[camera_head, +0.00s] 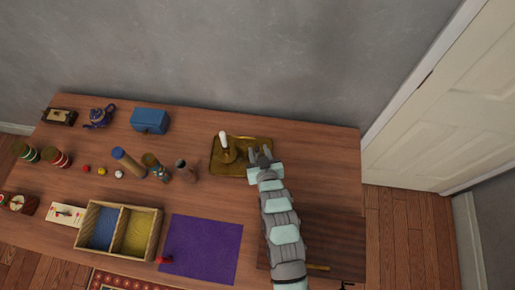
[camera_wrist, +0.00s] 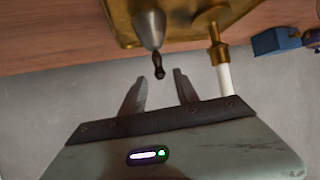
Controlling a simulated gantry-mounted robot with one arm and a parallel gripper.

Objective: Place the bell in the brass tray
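The brass tray (camera_head: 240,172) lies at the back right of the table; part of it shows at the top of the wrist view (camera_wrist: 122,20). The bell (camera_wrist: 150,28) is grey metal with a dark handle. In the wrist view it appears to stand upright on the tray, handle towards my gripper; exact contact is unclear. In the head view I cannot make it out, probably behind my gripper. My gripper (camera_wrist: 159,76) is open, its fingers apart, with the bell's handle end between or just beyond the tips. In the head view my gripper (camera_head: 260,151) is at the tray's right side.
A brass candle holder (camera_head: 229,156) with a white candle (camera_head: 223,140) stands on the tray, close beside the bell in the wrist view. Left of the tray are a grey jug (camera_head: 183,173) and several canisters. A purple mat (camera_head: 202,247) and a divided wooden box (camera_head: 157,226) lie in front.

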